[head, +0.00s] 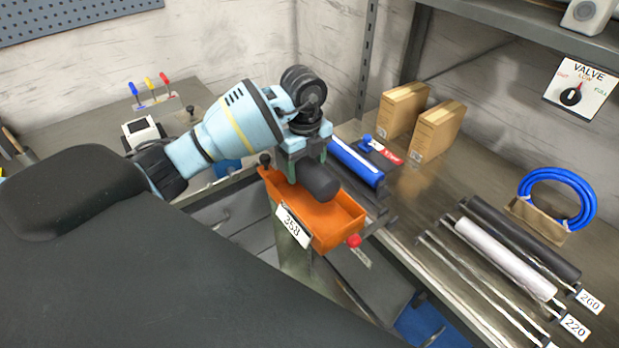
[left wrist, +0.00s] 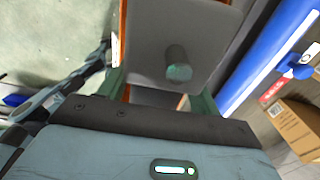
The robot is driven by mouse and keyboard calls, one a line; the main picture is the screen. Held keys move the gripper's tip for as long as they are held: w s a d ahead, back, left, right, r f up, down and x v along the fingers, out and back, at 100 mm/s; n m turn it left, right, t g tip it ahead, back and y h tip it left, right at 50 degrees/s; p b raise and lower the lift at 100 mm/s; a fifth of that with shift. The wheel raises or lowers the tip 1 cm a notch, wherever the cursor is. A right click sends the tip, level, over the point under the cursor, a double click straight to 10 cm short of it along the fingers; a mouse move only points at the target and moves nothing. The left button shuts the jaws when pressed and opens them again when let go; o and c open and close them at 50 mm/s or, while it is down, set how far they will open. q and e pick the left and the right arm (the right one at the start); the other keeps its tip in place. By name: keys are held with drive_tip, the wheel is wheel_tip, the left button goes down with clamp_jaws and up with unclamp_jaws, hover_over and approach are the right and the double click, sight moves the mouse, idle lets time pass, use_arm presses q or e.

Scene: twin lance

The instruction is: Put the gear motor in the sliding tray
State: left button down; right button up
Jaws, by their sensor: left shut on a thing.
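The gear motor (head: 318,182) is a dark grey cylinder below my left gripper (head: 305,160). The gripper's greenish fingers are shut on it. The sliding tray (head: 338,234) is an open orange tray with a white "358" label and a red knob at its near right end. The motor is over the tray's opening; I cannot tell whether it touches the tray floor. In the left wrist view the motor (left wrist: 205,45) shows as a grey body with a short round stub, between the fingers (left wrist: 160,92). An orange strip of the tray (left wrist: 123,45) shows beside it. My right gripper is not in view.
A blue roll (head: 357,163) lies close right of the tray. Two cardboard boxes (head: 437,131) stand behind it. Rods and tubes (head: 505,258) and a blue hose coil (head: 560,178) lie on the right bench. A small white device (head: 141,133) stands on the left bench.

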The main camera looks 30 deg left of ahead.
sight(306, 158)
use_arm(q)
drive_tip(key=shift+w+f, duration=0.15)
drive_tip(key=shift+f, duration=1.8)
drive_tip(key=shift+f, duration=0.1)
drive_tip(key=shift+f, duration=1.8)
drive_tip(key=shift+f, duration=0.15)
drive_tip(key=c, duration=0.6)
unclamp_jaws()
drive_tip(key=shift+f, duration=0.15)
wheel_tip(306, 158, up, 12)
drive_tip(key=shift+a+r, duration=0.1)
drive_tip(key=shift+r, duration=0.05)
